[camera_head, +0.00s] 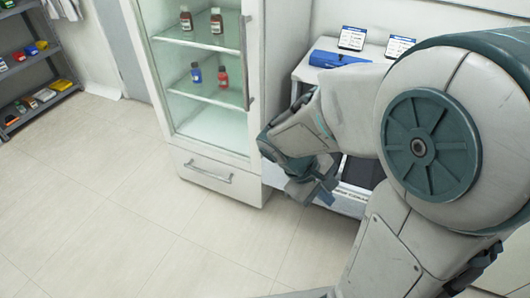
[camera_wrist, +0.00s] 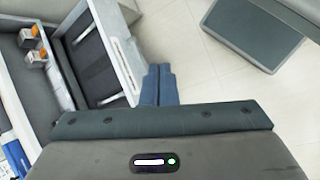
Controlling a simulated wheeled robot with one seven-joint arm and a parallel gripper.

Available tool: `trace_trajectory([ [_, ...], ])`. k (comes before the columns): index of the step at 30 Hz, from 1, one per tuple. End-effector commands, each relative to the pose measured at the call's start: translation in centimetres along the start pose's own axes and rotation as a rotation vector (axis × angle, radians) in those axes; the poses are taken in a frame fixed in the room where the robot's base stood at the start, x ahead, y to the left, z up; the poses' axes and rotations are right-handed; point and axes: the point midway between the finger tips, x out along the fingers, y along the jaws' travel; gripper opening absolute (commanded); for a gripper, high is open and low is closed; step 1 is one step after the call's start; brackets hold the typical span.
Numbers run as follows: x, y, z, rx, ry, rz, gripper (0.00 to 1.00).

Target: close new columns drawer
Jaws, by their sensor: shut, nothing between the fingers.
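The new columns drawer is pulled out from the white cabinet beside the glass-door unit. Its labelled front (camera_head: 352,193) shows partly behind my arm in the head view, with a dark interior behind it. In the wrist view the drawer's light front (camera_wrist: 122,45) and dark, apparently empty floor (camera_wrist: 92,62) lie left of my fingers. My gripper (camera_head: 318,192) is shut and empty at the drawer's outer side. Its blue-grey fingers also show in the wrist view (camera_wrist: 158,85), close to the front panel; I cannot tell whether they touch it.
A tall glass-door cabinet (camera_head: 205,135) with several bottles stands left of the drawer. A blue case (camera_head: 335,59) and two small signs sit on the white cabinet's top. Small orange-and-white boxes (camera_wrist: 36,58) sit left of the drawer in the wrist view. The floor (camera_head: 140,210) in front is clear.

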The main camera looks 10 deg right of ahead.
Motion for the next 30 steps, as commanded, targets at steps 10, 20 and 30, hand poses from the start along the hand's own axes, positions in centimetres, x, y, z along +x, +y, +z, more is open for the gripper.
trace_trajectory([
  [10, 6.2, -0.3, -9.9, -0.558, -0.276, 0.537, 0.00],
  [20, 8.4, -5.6, -22.5, -1.038, -0.394, 1.122, 0.00],
  [30, 9.4, -10.8, -28.6, -1.261, -0.394, 1.429, 0.00],
])
